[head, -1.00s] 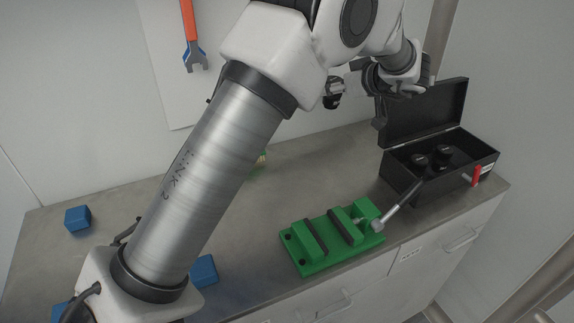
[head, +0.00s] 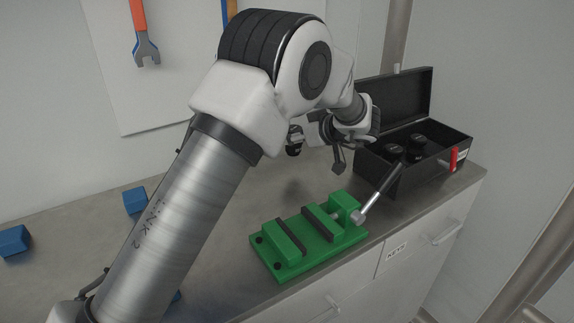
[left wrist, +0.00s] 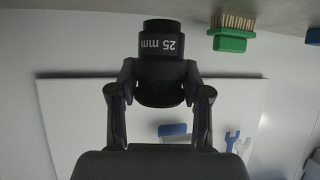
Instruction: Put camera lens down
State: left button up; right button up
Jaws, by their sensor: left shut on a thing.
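The black camera lens (left wrist: 162,45), marked "25 mm", is between the fingers of my left gripper (left wrist: 160,82) in the left wrist view. The gripper is shut on it. In the head view the lens (head: 294,141) is a small dark cylinder at the left side of my left gripper (head: 302,132). It appears to be held above the metal bench (head: 225,225), behind the green vise. A soft dark shadow lies on the bench below it. My arm hides part of the bench. My right gripper is not in view.
The green vise (head: 290,245) stands near the front edge, its handle pointing right. An open black case (head: 440,160) holding dark cylinders stands at the right. Blue blocks (head: 135,200) lie at the left. A green brush (left wrist: 230,42) shows in the left wrist view.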

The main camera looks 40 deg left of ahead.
aim_at(300, 151)
pick_arm(q)
notch_tip(300, 151, down, 5)
jog(key=shift+a+r, duration=0.1)
dwell(0.3)
jog(key=o, duration=1.3)
jog(key=shift+f, duration=0.2)
jog(key=shift+r, duration=0.25)
jog(key=v, duration=1.2)
jog(key=shift+f, duration=0.1)
